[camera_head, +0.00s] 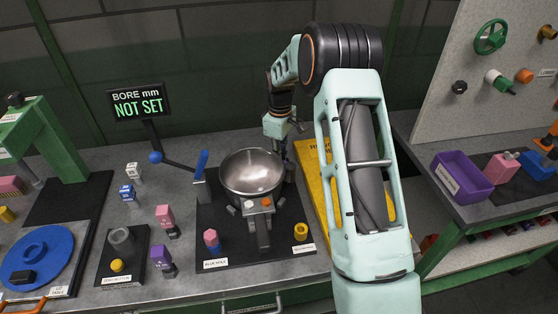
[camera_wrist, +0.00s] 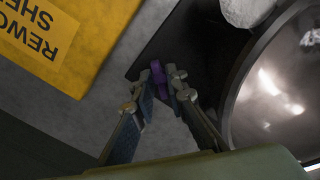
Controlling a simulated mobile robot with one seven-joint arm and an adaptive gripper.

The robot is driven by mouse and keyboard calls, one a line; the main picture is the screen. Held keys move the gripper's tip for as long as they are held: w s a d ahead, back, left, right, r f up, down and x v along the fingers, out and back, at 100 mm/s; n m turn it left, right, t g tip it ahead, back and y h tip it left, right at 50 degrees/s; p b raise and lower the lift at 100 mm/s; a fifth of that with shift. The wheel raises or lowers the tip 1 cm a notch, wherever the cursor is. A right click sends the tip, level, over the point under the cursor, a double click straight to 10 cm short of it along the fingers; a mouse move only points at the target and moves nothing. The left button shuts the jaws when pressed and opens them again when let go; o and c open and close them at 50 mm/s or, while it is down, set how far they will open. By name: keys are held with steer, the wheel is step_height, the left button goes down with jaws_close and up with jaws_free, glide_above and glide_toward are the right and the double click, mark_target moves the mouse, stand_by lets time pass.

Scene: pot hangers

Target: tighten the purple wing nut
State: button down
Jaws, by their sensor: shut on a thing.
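The purple wing nut (camera_wrist: 158,72) shows in the wrist view at the edge of the black plate (camera_wrist: 190,45), beside the metal pan (camera_wrist: 285,95). My gripper (camera_wrist: 160,86) is shut on it, with one fingertip on either side. The fingers hide part of the nut. In the head view my gripper (camera_head: 284,150) points down at the back right of the pan (camera_head: 250,175), and I cannot make out the wing nut there.
A yellow sheet (camera_head: 316,185) lies right of the black plate (camera_head: 215,255), partly behind my arm. A blue lever (camera_head: 201,163) stands left of the pan. A sign reading "NOT SET" (camera_head: 139,104) stands behind. Several small blocks crowd the bench at left.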

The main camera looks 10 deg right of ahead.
steer(key=m, duration=0.6)
steer(key=shift+m, duration=0.3)
steer(key=m, duration=0.8)
steer(key=shift+m, duration=0.4)
steer(key=m, duration=0.3)
steer(key=shift+m, duration=0.4)
steer(key=c, duration=1.9)
jaws_free()
steer(key=shift+c, duration=0.2)
steer(key=shift+r+p, duration=1.6)
steer(key=shift+r, duration=1)
